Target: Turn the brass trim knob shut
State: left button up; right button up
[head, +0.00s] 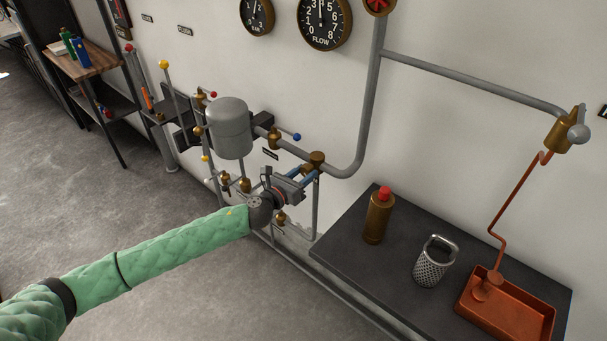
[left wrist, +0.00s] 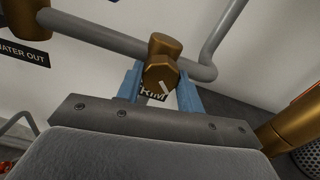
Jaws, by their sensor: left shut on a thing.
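The brass trim knob (head: 316,157) sits on the grey pipe at the wall, left of the dark table. In the left wrist view it shows as a faceted brass knob (left wrist: 161,73) in front of a brass fitting on the pipe. My left gripper (head: 308,174) reaches it from below and to the left. In the left wrist view its blue fingers (left wrist: 160,88) stand on either side of the knob and are shut on it. A small dark label (left wrist: 152,94) shows between the fingers, partly covered. My right gripper is in neither view.
A grey tank (head: 229,128) with brass valves and coloured-ball levers stands left of the knob. Gauges hang above.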

pick_arm(q)
jog(key=n, duration=0.6)
jog(key=shift+n, duration=0.9)
jog(key=n, duration=0.2)
jog(key=shift+n, duration=0.4)
jog(key=n, duration=0.2)
jog(key=shift+r+n+p, duration=0.1)
jog(key=shift+n+p, duration=0.2)
jog(key=shift+p, duration=0.05)
jog(key=shift+n, duration=1.4)
jog(key=n, duration=0.4)
jog(key=shift+p, duration=0.35)
jog(key=n, duration=0.4)
jog(key=shift+n, duration=1.1)
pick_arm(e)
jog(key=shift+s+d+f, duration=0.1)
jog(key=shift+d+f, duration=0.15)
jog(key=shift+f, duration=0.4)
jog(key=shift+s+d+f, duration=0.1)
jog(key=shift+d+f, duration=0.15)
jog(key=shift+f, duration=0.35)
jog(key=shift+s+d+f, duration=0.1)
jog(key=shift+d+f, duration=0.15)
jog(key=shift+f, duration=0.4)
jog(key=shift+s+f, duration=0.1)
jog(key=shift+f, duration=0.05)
